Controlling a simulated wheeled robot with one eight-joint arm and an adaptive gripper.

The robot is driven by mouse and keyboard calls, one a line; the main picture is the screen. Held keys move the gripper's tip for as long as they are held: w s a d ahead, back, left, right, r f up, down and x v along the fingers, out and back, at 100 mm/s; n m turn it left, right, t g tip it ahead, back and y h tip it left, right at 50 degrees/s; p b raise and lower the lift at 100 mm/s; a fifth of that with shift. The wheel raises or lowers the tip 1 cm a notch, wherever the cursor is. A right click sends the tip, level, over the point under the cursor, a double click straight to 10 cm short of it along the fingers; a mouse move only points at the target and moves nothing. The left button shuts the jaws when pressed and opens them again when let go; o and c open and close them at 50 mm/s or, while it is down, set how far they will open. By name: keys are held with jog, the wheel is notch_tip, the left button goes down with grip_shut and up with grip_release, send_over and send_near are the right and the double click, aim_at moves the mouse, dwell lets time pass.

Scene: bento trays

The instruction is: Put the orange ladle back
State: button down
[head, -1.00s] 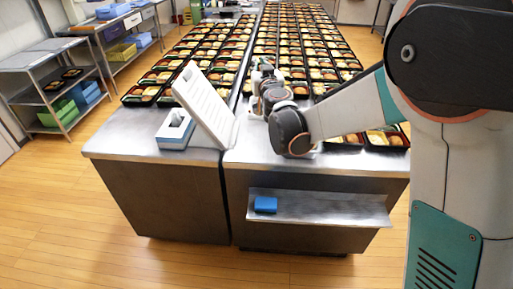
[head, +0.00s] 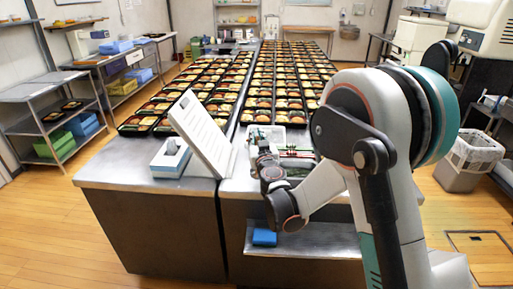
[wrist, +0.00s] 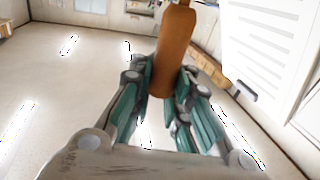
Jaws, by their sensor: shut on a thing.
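The orange ladle shows in the wrist view as a brown-orange handle (wrist: 175,40), running up out of the frame top. Its bowl is not in view. My gripper (wrist: 160,78) has its teal fingers shut on the lower end of this handle, one on each side. In the head view my gripper (head: 262,143) is above the near end of the right-hand metal counter, beside a white tilted board. The ladle cannot be made out in the head view.
The white board (head: 202,135) and a blue-white tissue box (head: 171,158) stand left of my gripper. A pale bin (head: 297,138) with thin coloured items is just right of it. Rows of bento trays fill the counters behind. A blue block (head: 264,237) lies on the front shelf.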

jog(key=shift+f+b, duration=0.4)
jog(key=shift+f, duration=1.15)
jog(key=shift+f, duration=0.2)
jog(key=c, duration=1.5)
grip_release()
jog(key=shift+r, duration=0.1)
jog(key=shift+r, duration=0.2)
jog(key=p+v, duration=0.1)
jog(key=v, duration=1.1)
jog(key=shift+f, duration=0.1)
